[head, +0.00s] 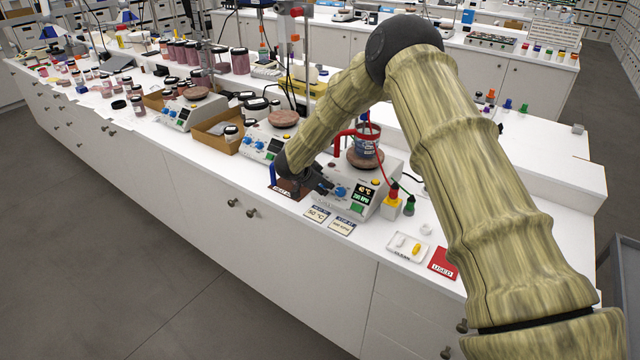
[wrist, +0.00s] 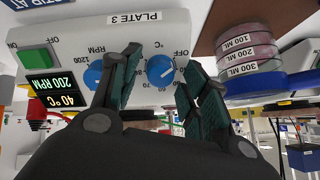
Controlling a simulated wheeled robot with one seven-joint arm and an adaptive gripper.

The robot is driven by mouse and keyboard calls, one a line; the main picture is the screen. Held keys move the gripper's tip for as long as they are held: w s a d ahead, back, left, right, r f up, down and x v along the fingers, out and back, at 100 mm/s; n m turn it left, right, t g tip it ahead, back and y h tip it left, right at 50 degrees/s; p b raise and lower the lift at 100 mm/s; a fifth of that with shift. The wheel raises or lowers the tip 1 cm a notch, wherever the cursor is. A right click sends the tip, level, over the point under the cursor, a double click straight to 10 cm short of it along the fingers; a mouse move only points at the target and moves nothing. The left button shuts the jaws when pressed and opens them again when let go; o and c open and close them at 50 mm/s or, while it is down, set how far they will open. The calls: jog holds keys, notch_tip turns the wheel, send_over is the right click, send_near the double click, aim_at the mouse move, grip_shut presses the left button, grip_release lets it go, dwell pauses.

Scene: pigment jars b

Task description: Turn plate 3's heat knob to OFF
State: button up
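Plate 3 (head: 352,195) is a white hotplate with a beaker (head: 367,140) on its top. Upside down in the wrist view, its panel (wrist: 70,45) reads PLATE 3, and its display (wrist: 52,92) reads 40 °C and 200 RPM. The blue heat knob (wrist: 160,70), under °C, has a white mark pointing to the lower right in that view; OFF is printed at its upper right. The blue RPM knob (wrist: 93,72) is beside it, partly behind a finger. My gripper (wrist: 163,64) is open, its fingers either side of the heat knob; contact cannot be told.
A green button (wrist: 36,59) is on the panel. Another hotplate (head: 262,145) is to the left.

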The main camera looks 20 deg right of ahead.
jog(key=shift+a, duration=0.1)
jog(key=v, duration=1.2)
jog(key=shift+s+f, duration=0.1)
jog(key=shift+f, duration=0.05)
